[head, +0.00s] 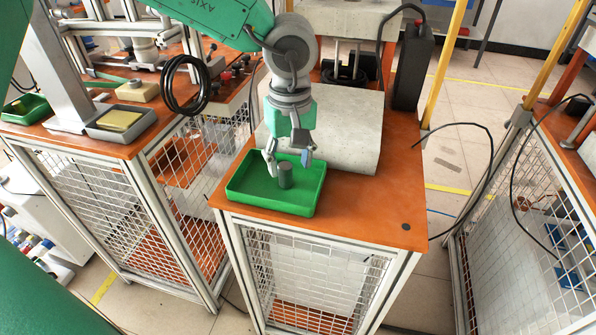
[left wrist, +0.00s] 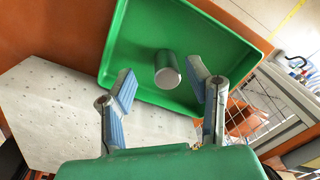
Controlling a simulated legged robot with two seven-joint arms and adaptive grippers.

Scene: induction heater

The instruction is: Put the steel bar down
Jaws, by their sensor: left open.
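The steel bar (head: 285,175) is a short dark grey cylinder. It stands upright in the green tray (head: 240,190) on the orange table top. My left gripper (head: 288,168) is above the tray, with its fingers apart on either side of the bar in the head view. In the left wrist view the bar (left wrist: 167,68) lies beyond the open fingertips (left wrist: 163,78), with clear space between it and each finger. The gripper holds nothing. My right gripper does not show in either view.
A grey speckled block (head: 345,125) stands right behind the tray. The front right of the orange table (head: 375,205) is clear apart from a small dark spot. Another table with a small tray (head: 120,122) and a black cable coil (head: 185,85) stands at the left.

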